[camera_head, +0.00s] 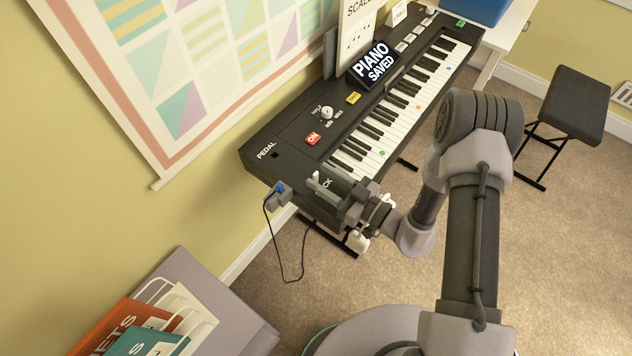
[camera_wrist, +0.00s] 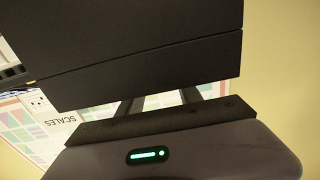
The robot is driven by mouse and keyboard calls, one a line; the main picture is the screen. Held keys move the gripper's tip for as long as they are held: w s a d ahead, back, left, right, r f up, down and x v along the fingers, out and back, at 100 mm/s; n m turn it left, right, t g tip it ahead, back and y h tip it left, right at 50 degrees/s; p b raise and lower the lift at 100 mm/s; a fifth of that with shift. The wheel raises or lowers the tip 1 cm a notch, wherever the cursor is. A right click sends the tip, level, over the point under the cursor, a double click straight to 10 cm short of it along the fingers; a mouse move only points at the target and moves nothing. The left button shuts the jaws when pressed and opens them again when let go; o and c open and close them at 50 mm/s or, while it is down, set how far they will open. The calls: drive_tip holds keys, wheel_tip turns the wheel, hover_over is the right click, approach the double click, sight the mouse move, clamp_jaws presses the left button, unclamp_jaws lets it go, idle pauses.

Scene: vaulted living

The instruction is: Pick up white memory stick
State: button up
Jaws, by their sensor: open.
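I cannot make out a white memory stick for certain in either view. The black keyboard (camera_head: 370,100) has a lit display (camera_head: 375,65) reading "PIANO SAVED". A small blue plug (camera_head: 279,188) sits at the keyboard's end beside my gripper.
A black cable (camera_head: 272,245) hangs from the blue plug. A grey stand (camera_head: 240,310) with orange and teal folders (camera_head: 110,325) is at lower left. A black stool (camera_head: 575,100) stands at right. The wall with a chart (camera_head: 190,60) is behind the keyboard. Carpet (camera_head: 540,250) is clear at right.

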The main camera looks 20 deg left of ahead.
drive_tip(key=x, duration=0.2)
drive_tip(key=shift+w+a, duration=0.1)
drive_tip(key=shift+a, duration=0.25)
clamp_jaws()
